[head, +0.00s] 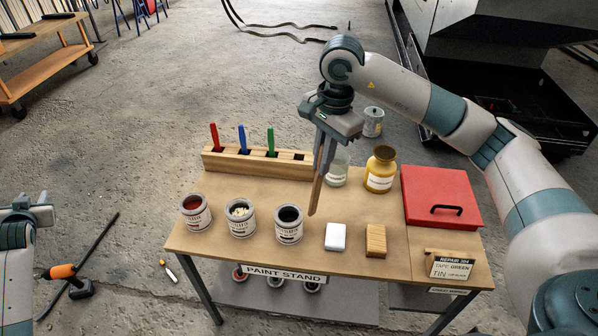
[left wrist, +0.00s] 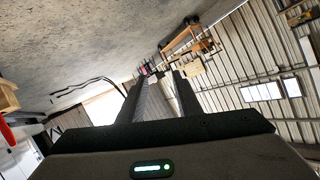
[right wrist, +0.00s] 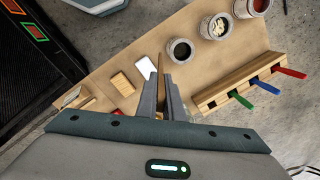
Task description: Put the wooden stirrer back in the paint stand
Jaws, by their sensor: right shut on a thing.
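The wooden stirrer (head: 316,195) hangs point down, slightly tilted, from my right gripper (head: 325,150), which is shut on its upper part. It also shows between the fingers in the right wrist view (right wrist: 162,66). Its lower end is over the table, right of the dark-paint tin (head: 289,224); I cannot tell its height above the top. The wooden rack of the paint stand (head: 240,163) holds red (head: 214,136), blue (head: 242,139) and green (head: 270,142) handled tools, with an empty dark slot (head: 299,156) at its right end. My left gripper (left wrist: 160,75) is open and empty, away from the table.
Red-paint (head: 196,213) and cream-paint (head: 241,220) tins stand left. A glass jar (head: 337,172) and yellow jar (head: 380,170) stand behind the stirrer. A white block (head: 335,237), a wooden block (head: 376,240) and a red case (head: 440,192) are to the right.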

